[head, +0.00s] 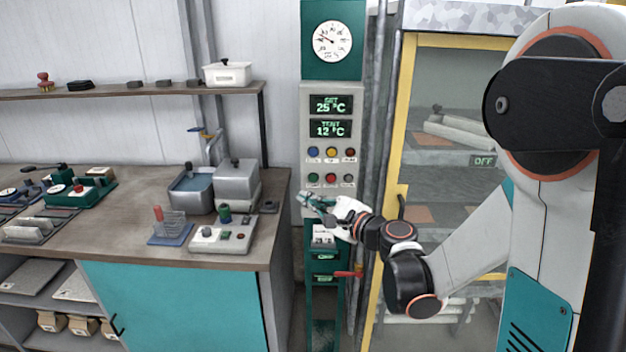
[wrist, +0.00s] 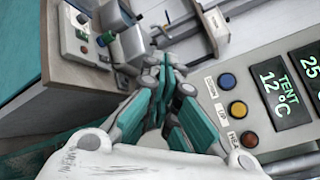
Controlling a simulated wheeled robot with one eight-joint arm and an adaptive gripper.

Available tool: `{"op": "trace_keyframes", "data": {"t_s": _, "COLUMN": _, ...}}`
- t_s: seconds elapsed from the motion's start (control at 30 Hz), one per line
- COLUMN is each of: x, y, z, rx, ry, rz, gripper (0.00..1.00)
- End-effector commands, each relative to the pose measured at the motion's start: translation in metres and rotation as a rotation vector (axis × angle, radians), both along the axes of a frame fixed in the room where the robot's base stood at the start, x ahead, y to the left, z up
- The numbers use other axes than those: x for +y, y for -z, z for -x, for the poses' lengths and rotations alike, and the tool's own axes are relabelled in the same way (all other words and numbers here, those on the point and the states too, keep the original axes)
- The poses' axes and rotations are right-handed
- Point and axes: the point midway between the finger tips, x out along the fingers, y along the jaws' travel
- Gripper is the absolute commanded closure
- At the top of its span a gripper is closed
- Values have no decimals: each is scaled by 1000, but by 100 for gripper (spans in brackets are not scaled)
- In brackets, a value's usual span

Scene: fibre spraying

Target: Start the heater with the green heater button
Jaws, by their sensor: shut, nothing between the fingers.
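The control panel (head: 340,102) stands upright in the middle of the head view, with displays reading SET 25 °C and TENT 12 °C. Its upper button row is blue, yellow and red. The lower labels are too small to read. My gripper (head: 303,199) is shut and empty, just below the green button in the head view; I cannot tell whether it touches the panel. In the wrist view my gripper (wrist: 170,62) hides the lower row, while the blue, yellow and dark red buttons show.
The workbench (head: 283,185) at left holds a small control box (head: 222,240), grey containers and a blue tray. A red-handled lever (head: 348,274) sticks out below my gripper.

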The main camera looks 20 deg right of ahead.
Motion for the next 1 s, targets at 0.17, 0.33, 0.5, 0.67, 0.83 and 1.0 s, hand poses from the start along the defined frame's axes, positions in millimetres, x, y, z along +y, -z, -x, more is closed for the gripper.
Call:
{"op": "trace_keyframes", "data": {"t_s": 0.17, "x": -7, "y": 0, "z": -20, "rx": 0, "ry": 0, "rz": 0, "gripper": 100}}
{"op": "trace_keyframes", "data": {"t_s": 0.33, "x": -14, "y": 0, "z": -42, "rx": 0, "ry": 0, "rz": 1, "gripper": 100}}
{"op": "trace_keyframes", "data": {"t_s": 0.5, "x": -20, "y": 0, "z": -61, "rx": 0, "ry": 0, "rz": 1, "gripper": 100}}
{"op": "trace_keyframes", "data": {"t_s": 0.67, "x": -24, "y": 0, "z": -72, "rx": 0, "ry": 0, "rz": 1, "gripper": 100}}
{"op": "trace_keyframes", "data": {"t_s": 0.83, "x": -25, "y": 0, "z": -77, "rx": 0, "ry": 0, "rz": 1, "gripper": 100}}
{"op": "trace_keyframes", "data": {"t_s": 1.0, "x": -25, "y": 0, "z": -77, "rx": 0, "ry": 0, "rz": 1, "gripper": 100}}
